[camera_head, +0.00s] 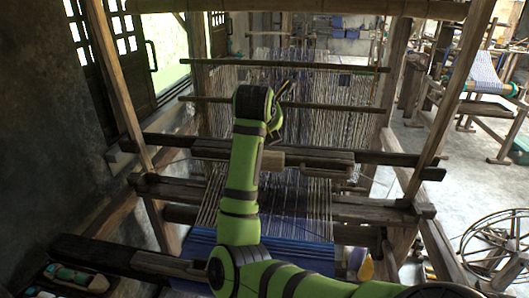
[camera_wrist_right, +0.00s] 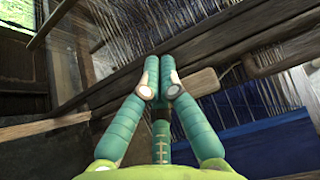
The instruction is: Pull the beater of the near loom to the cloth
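The near loom's beater appears to be the dark crossbar (camera_head: 345,157) with a paler wooden piece, running across the warp threads in the head view. The woven blue cloth (camera_head: 290,252) lies nearer to me, below it. My green right arm rises in front of both and hides part of them. My right gripper (camera_head: 283,90) is mostly hidden behind its wrist. In the right wrist view its teal fingers (camera_wrist_right: 159,62) are together at the tips, with nothing visible between them. They overlap a wooden beam (camera_wrist_right: 110,92); contact cannot be told. My left gripper is not in view.
Upright loom posts (camera_head: 463,85) stand on both sides. A wooden rod (camera_head: 330,67) crosses the warp behind. A dark wall (camera_head: 45,150) is at left. A wheel (camera_head: 497,250) stands at lower right, beside open floor (camera_head: 440,200).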

